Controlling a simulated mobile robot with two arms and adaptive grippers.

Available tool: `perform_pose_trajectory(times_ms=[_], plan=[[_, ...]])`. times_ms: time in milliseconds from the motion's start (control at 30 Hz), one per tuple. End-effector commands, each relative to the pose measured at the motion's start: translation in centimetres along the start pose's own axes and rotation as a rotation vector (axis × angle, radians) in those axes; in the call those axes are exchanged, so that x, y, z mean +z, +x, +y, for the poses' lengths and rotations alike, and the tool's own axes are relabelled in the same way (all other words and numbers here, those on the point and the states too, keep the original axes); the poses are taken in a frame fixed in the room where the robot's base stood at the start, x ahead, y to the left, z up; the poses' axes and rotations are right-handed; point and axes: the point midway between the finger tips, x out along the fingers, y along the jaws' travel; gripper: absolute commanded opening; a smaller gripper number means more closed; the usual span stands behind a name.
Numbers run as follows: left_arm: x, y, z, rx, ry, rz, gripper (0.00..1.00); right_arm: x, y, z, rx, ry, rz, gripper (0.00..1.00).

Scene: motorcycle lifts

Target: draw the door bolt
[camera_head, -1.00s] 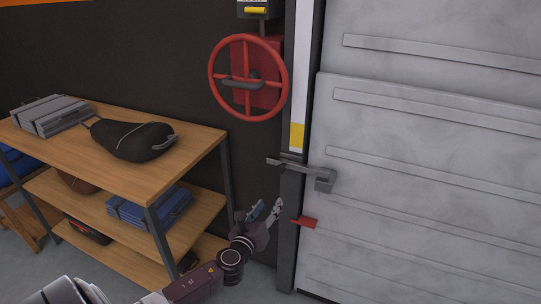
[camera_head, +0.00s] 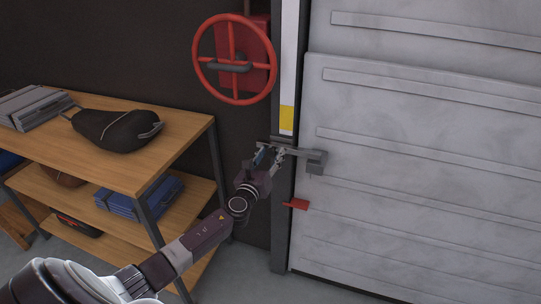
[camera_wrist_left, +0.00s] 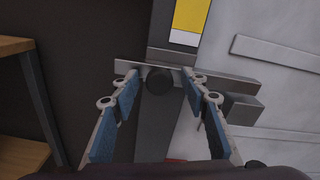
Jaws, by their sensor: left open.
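The grey door bolt (camera_head: 308,155) lies level across the dark door post at the left edge of the pale door (camera_head: 420,180). In the left wrist view the bolt bar (camera_wrist_left: 225,83) crosses the post, with a round dark knob (camera_wrist_left: 159,80) on it. My left gripper (camera_head: 270,155) is at the bolt's left end. In the left wrist view its open fingers (camera_wrist_left: 160,88) stand on either side of the knob, with gaps that look clear. Whether a finger touches the bar I cannot tell. My right gripper is not in view.
A red handwheel (camera_head: 235,98) is on the wall above left of the bolt. A red tab (camera_head: 297,204) sticks out below it. A wooden shelf unit (camera_head: 180,139) with a black bag (camera_head: 118,130) and blue items (camera_head: 140,198) stands left of my arm.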

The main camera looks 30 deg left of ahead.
Motion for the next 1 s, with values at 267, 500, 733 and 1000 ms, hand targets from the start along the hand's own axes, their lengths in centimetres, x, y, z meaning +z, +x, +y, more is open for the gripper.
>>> perform_pose_trajectory(times_ms=[267, 500, 733, 1000], plan=[[0.0, 0.2, 0.0, 0.0, -0.001, 0.0, 0.41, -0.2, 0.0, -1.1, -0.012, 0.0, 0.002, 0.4], [0.0, 0.1, 0.0, 0.0, -0.001, 0.0, 0.17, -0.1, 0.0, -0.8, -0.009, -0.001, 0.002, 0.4], [0.0, 0.1, 0.0, 0.0, -0.001, 0.0, 0.0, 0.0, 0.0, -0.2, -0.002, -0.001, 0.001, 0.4], [0.0, 0.1, 1.2, 0.002, 0.002, 0.0, 0.0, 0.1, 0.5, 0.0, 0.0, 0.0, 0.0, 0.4]])
